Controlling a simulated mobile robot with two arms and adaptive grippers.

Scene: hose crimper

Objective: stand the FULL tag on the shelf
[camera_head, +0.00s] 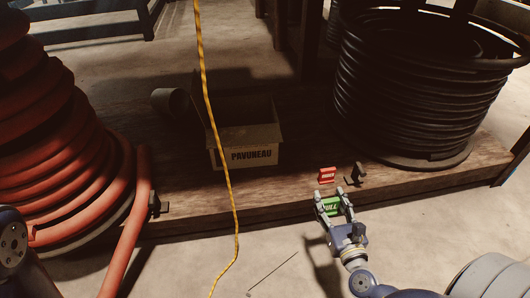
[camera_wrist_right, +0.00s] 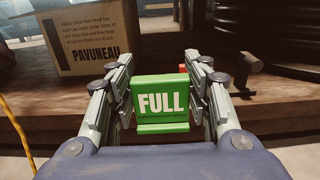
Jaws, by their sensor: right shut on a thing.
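The green FULL tag (camera_head: 331,207) is between the fingers of my right gripper (camera_head: 334,203), in front of the low wooden shelf's front edge (camera_head: 285,209). In the right wrist view the tag (camera_wrist_right: 162,103) faces the camera, upright, with white letters reading FULL. My right gripper (camera_wrist_right: 164,105) is shut on the tag, with a finger at each side of it. A red tag (camera_head: 327,174) stands on the shelf just beyond the green one. In the right wrist view it is mostly hidden behind the FULL tag. My left gripper is not in view.
A PAVUNEAU cardboard box (camera_head: 246,146) stands left on the shelf. A black hose coil (camera_head: 405,90) stands at right, with a small dark bracket (camera_head: 357,173) near it. A red hose coil (camera_head: 62,150) fills the left. A yellow cord (camera_head: 217,130) hangs in front.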

